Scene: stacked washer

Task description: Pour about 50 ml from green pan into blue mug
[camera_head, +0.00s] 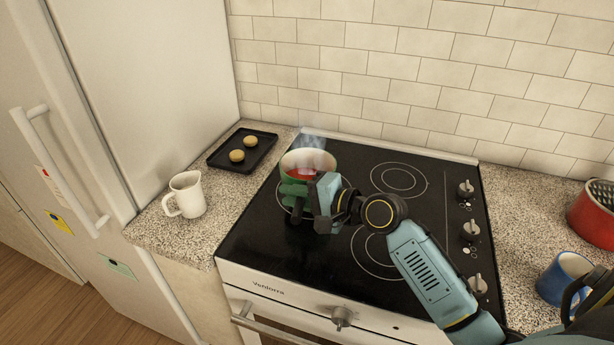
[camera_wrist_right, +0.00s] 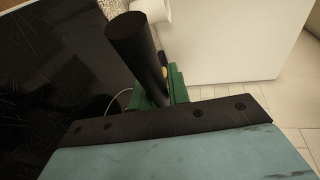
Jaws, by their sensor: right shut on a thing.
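The green pan (camera_head: 312,157) sits on the left side of the black cooktop, with a cream interior, something red inside and faint steam above. My right gripper (camera_head: 298,192) is at its near side and covers part of it. In the right wrist view, the green fingers (camera_wrist_right: 160,92) are shut on the pan's dark handle (camera_wrist_right: 135,50). The blue mug (camera_head: 562,280) stands upright on the counter at the right, partly covered by a dark part at the picture's edge. My left gripper is not in view.
A white pitcher (camera_head: 186,195) stands on the left counter, near a black tray (camera_head: 262,147) with two round buns. A red pot (camera_head: 592,217) is at the far right. Stove knobs (camera_head: 470,230) line the cooktop's right side. A white fridge (camera_head: 145,70) borders the left counter.

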